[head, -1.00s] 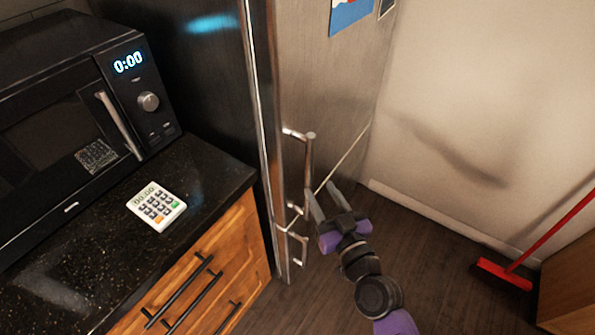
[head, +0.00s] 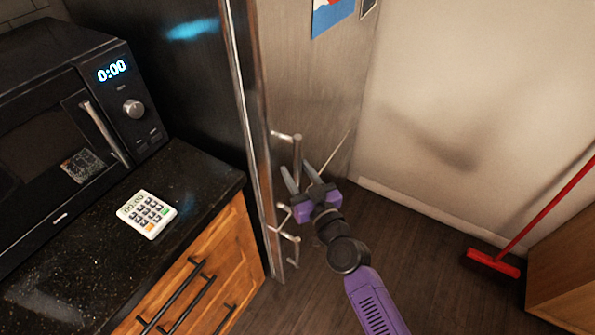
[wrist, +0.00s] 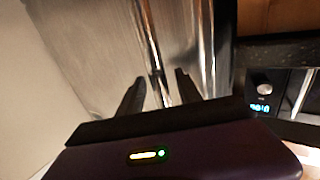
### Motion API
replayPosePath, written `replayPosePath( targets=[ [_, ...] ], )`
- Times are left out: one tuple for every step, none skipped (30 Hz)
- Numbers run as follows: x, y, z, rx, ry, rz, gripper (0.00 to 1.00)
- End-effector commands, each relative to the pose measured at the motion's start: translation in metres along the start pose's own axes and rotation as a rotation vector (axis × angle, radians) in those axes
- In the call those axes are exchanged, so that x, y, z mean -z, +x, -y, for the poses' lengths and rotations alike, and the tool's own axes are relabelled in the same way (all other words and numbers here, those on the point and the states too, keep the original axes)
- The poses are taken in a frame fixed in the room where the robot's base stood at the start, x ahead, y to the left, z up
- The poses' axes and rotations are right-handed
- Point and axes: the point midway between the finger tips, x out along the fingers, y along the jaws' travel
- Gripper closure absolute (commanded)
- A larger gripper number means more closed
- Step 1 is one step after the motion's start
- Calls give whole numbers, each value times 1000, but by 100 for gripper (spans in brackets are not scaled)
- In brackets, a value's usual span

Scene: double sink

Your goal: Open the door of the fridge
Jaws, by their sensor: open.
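The fridge (head: 300,90) is tall with a steel front, seen at an angle in the head view, and its door looks closed. A vertical bar handle (head: 297,152) stands out from the door, with a second handle (head: 286,238) below it. My gripper (head: 300,172) is open at the lower part of the upper handle, its fingers pointing up toward the door. In the wrist view the handle bar (wrist: 158,88) shows between the two open fingers (wrist: 158,85). I cannot tell whether either finger touches it.
A black counter (head: 205,185) with wooden drawers (head: 215,270) stands left of the fridge, holding a microwave (head: 75,110) and a white keypad device (head: 147,214). A red broom (head: 493,262) leans at the right by a wooden cabinet (head: 570,250). Dark floor between is free.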

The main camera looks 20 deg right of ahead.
Motion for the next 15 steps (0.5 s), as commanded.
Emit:
replayPosePath(
  targets=[
    [0,0,0,0,0,0,60],
    [0,0,0,0,0,0,66],
    [0,0,0,0,0,0,74],
    [0,0,0,0,0,0,80],
    [0,0,0,0,0,0,86],
    [0,0,0,0,0,0,94],
    [0,0,0,0,0,0,100],
    [0,0,0,0,0,0,100],
    [0,0,0,0,0,0,100],
    [0,0,0,0,0,0,100],
    [0,0,0,0,0,0,100],
    [0,0,0,0,0,0,100],
    [0,0,0,0,0,0,100],
    [0,0,0,0,0,0,100],
    [0,0,0,0,0,0,100]
  ],
)
